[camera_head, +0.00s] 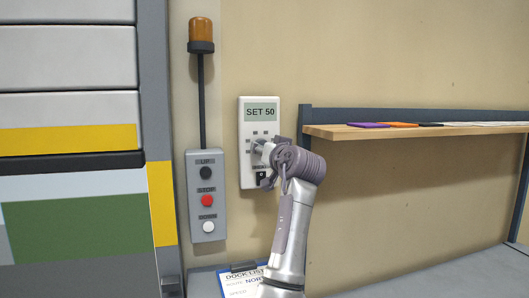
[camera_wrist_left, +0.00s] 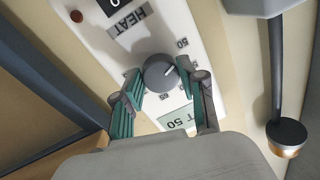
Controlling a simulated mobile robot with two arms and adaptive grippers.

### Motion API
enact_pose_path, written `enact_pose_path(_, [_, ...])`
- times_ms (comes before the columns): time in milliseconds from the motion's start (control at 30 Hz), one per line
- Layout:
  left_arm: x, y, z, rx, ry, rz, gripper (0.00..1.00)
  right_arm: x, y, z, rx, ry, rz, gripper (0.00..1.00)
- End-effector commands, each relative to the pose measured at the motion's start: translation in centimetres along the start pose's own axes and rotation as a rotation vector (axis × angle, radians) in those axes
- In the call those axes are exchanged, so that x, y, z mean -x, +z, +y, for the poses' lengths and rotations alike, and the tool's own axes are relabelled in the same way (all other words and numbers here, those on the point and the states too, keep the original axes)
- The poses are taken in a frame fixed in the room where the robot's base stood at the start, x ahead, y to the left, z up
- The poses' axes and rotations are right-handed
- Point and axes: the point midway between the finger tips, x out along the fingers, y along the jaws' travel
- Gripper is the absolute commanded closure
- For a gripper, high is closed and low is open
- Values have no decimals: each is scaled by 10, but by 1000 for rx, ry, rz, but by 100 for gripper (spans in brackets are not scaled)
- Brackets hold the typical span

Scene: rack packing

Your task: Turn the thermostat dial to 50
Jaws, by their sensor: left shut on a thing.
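The white thermostat panel (camera_head: 246,178) hangs on the wall, with a display (camera_head: 261,112) reading "SET 50". The round grey dial (camera_wrist_left: 158,73) shows in the left wrist view, with numbers printed around it. Its light pointer mark faces right in that view; I cannot tell exactly which number it meets. My left gripper (camera_head: 264,150) is at the dial, its fingers (camera_wrist_left: 165,90) with teal pads on either side, shut on it. In the head view the gripper hides most of the dial. My right gripper is in neither view.
A grey button box (camera_head: 206,225) with black, red and white buttons is left of the thermostat, under an amber lamp (camera_head: 201,32). A wooden shelf (camera_head: 350,132) with flat coloured items is to the right. A clipboard (camera_head: 240,283) lies below.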

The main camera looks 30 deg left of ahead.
Motion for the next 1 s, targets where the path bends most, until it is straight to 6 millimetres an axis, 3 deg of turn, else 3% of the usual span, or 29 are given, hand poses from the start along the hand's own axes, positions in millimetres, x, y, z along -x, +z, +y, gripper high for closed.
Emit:
enact_pose_path(600, [0,4,2,40,3,-13,94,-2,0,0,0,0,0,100])
enact_pose_path(633, [0,4,2,40,3,-14,56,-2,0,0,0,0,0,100])
enact_pose_path(700, [0,4,2,40,3,-13,44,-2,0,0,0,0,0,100])
enact_pose_path(767, [0,3,2,41,2,-11,34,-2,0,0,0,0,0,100])
enact_pose_path(1000, [0,2,1,41,1,-7,34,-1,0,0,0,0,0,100])
